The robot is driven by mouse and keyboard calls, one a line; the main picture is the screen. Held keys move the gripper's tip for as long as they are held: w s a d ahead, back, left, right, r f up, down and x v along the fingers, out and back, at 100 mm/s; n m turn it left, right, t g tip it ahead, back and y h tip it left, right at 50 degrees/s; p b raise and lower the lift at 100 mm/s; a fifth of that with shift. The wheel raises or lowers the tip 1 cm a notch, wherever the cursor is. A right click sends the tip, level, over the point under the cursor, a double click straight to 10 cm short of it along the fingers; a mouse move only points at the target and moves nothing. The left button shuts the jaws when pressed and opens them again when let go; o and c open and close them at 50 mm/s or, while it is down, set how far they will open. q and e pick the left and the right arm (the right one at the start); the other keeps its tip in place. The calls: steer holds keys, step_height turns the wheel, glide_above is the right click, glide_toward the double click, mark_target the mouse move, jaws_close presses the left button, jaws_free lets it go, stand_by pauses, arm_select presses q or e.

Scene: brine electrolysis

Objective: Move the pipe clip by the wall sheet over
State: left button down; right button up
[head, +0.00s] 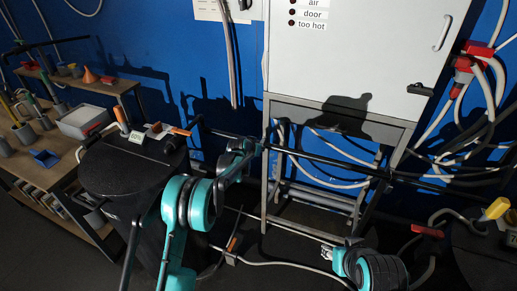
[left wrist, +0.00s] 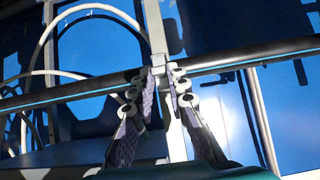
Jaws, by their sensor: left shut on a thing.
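A white wall sheet (head: 207,10) hangs on the blue wall at the top of the head view, partly cut off by the frame. A dark horizontal pipe (head: 325,160) runs below it, across the front of the cabinet stand. My left gripper (head: 262,145) is at this pipe near the stand's left post. In the left wrist view, the left gripper (left wrist: 163,74) has its fingers on either side of a small light grey pipe clip (left wrist: 158,60) at the pipe (left wrist: 215,62), shut on it. My right gripper (head: 327,254) is low in the head view, away from the pipe; its jaws are too small to read.
A grey cabinet (head: 350,55) stands on an open metal frame (head: 285,215) behind the pipe. Looped white hoses (head: 480,95) hang at the right. A black drum (head: 125,170) stands at the left, beside a wooden bench (head: 45,165) with several small items. A hose (head: 285,264) lies on the floor.

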arm_select(q)
steer(key=c, duration=1.5)
jaws_free()
steer(key=v, duration=1.2)
